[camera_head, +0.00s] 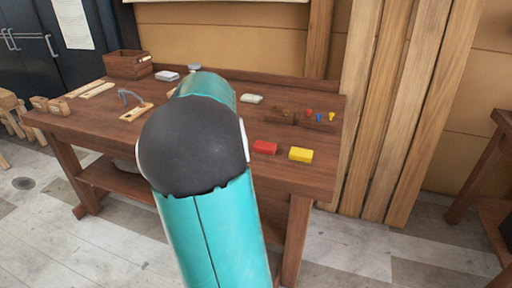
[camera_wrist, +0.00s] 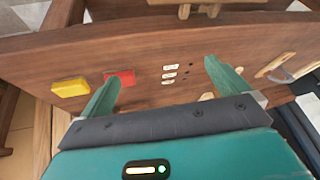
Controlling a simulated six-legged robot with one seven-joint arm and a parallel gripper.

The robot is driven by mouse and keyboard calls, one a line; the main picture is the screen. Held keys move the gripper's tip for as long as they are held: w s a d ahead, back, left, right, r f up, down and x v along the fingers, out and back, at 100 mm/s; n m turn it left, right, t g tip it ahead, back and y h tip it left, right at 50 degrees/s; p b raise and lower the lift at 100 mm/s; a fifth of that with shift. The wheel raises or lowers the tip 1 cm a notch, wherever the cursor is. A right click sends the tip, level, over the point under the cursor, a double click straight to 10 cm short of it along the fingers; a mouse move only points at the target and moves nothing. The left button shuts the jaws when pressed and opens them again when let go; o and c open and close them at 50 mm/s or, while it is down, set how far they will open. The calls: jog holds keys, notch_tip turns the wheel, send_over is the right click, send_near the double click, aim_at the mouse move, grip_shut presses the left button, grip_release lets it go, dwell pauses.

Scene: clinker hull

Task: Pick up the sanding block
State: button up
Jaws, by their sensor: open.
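A red block (camera_head: 265,147) and a yellow block (camera_head: 301,155) lie on the workbench's (camera_head: 240,172) front right. I cannot tell for sure which piece is the sanding block. My gripper (camera_wrist: 163,71) is open and empty above the bench. Small pale pieces (camera_wrist: 169,73) show between its fingers, with dark spots beside them. In the head view my arm hides the gripper and the middle of the bench.
A wooden box (camera_head: 128,65) stands at the bench's back left. A grey-handled tool (camera_head: 133,105) lies at left and a pale block (camera_head: 251,99) near the back. Small red, blue and yellow-topped items (camera_head: 319,117) stand at back right. Upright planks (camera_head: 385,110) stand behind the right end.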

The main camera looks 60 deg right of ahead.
jog(key=s+d+f+m+g+h, duration=0.1)
jog(key=s+d+f, duration=0.15)
jog(key=d, duration=0.45)
jog(key=s+d+f+m+g+h, duration=0.1)
jog(key=s+d+m, duration=0.15)
jog(key=d, duration=0.45)
send_near(265, 145)
jog(key=shift+n+g, duration=0.3)
jog(key=shift+n, duration=0.05)
jog(key=x, duration=0.4)
jog(key=shift+w+d+f, duration=0.1)
jog(key=shift+d+f, duration=0.05)
jog(key=shift+f, duration=0.1)
jog(key=x, duration=0.5)
jog(key=shift+w+d+f, duration=0.2)
jog(key=shift+w+d, duration=0.05)
jog(key=c, duration=0.8)
jog(key=shift+c, duration=0.3)
